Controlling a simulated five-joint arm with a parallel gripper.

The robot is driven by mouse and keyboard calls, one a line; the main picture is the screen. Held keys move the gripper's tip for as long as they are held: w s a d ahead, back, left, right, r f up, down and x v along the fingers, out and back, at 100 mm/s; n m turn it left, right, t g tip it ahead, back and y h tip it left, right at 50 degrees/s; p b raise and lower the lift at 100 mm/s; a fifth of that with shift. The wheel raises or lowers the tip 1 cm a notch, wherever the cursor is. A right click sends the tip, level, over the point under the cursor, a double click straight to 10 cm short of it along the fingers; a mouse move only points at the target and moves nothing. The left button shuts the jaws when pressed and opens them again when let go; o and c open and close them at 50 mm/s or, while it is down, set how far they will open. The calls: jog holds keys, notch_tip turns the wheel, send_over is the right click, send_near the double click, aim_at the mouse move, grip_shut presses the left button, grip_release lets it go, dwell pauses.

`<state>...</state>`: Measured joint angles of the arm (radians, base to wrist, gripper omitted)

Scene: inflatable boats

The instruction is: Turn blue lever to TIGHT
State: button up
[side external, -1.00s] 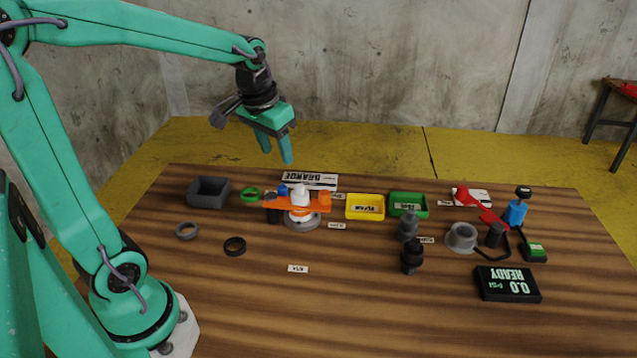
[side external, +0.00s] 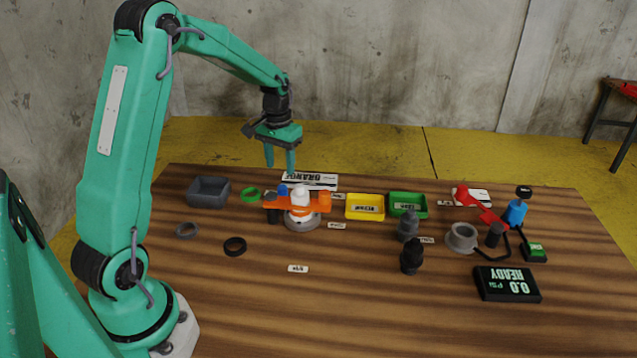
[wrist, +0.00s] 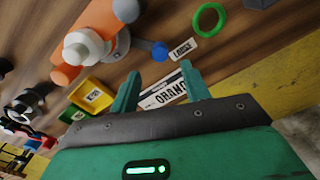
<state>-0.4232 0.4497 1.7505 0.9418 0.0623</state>
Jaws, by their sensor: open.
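The blue lever (side external: 283,190) shows as a small blue knob on the left of the orange and white fixture (side external: 310,203). In the wrist view the blue knob (wrist: 160,51) sits just beyond the fingertips, beside a small white label (wrist: 183,48) that appears to read LOOSE. My gripper (side external: 279,168) is open and empty, pointing down above and behind the fixture. In the wrist view its two fingers (wrist: 160,75) stand apart and do not touch the knob. I cannot make out a TIGHT label.
An ORANGE card (side external: 311,181) lies behind the fixture. Left are a grey bin (side external: 208,192) and green ring (side external: 250,195). Right are a yellow tray (side external: 365,214), green tray (side external: 408,212), dark fittings (side external: 411,258) and a red-handled device (side external: 481,208). The front table is mostly clear.

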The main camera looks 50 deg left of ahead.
aim_at(282, 187)
jog(key=shift+f, duration=3.9)
grip_shut()
